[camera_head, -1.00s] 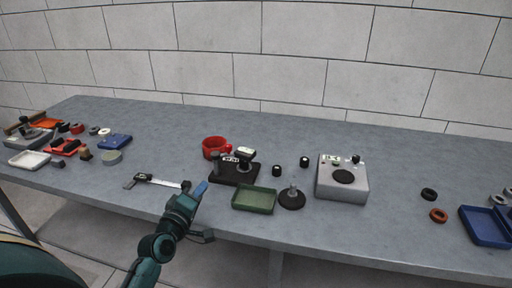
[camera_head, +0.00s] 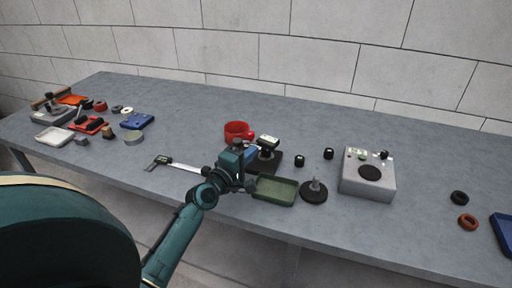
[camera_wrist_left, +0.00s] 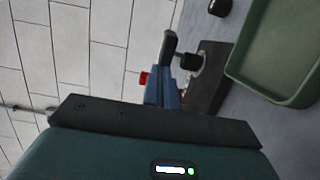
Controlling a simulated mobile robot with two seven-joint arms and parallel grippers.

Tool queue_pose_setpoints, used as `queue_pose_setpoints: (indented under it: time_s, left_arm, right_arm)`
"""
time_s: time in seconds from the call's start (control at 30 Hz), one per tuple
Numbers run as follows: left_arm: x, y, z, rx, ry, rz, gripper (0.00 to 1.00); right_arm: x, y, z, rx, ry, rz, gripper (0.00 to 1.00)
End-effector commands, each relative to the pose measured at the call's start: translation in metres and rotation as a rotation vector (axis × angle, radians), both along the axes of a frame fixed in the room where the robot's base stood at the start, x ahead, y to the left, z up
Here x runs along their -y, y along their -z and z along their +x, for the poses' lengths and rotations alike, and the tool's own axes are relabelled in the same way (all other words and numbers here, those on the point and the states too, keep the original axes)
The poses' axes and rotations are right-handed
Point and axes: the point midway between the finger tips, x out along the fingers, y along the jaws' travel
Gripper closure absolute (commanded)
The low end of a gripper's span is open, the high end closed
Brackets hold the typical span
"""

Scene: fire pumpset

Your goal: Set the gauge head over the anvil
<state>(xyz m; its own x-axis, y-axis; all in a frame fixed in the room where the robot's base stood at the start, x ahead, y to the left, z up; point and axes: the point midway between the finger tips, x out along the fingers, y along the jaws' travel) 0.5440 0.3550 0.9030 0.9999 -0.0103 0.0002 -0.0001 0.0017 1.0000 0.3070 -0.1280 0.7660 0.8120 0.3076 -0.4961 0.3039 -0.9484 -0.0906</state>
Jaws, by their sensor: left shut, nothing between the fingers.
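The gauge stand has a dark base (camera_head: 293,163) and a gauge head (camera_head: 268,141) with a pale top. It stands right of my left gripper (camera_head: 251,154), whose blue fingers are shut and empty. The arm covers the left part of the stand, and I cannot make out the anvil. In the left wrist view, the blue fingers (camera_wrist_left: 162,90) point at a dark upright part (camera_wrist_left: 169,46) of the stand. A black knob (camera_wrist_left: 190,62) and the dark base (camera_wrist_left: 210,75) show beside them. Whether the fingers touch the stand is unclear. My right gripper is out of view.
A caliper (camera_head: 180,166) lies left. A round black stand (camera_head: 314,192), small black cylinders (camera_head: 300,160) and a grey box (camera_head: 368,176) are to the right.

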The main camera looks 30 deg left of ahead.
Motion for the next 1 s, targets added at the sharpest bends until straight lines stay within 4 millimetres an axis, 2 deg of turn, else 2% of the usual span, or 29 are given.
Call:
queue_pose_setpoints:
  time_s: [0.1, 0.2, 0.67, 0.87, 1.0]
  left_arm:
    - [0.0, 0.0, 0.017, 0.0, 0.0, 0.001, 1.0]
    - [0.0, 0.0, 0.026, 0.0, 0.0, 0.002, 1.0]
    - [0.0, 0.0, 0.031, -0.001, -0.001, 0.002, 1.0]
    - [0.0, 0.001, 0.049, 0.0, 0.001, 0.003, 1.0]
    - [-0.001, 0.0, 0.05, 0.0, 0.0, 0.002, 1.0]
  right_arm:
    - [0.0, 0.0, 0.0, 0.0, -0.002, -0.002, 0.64]
    - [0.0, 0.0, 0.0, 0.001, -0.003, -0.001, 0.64]
    - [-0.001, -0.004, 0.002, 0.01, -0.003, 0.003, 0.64]
    - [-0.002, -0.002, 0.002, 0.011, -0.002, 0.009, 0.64]
    - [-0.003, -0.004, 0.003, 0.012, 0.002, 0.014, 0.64]
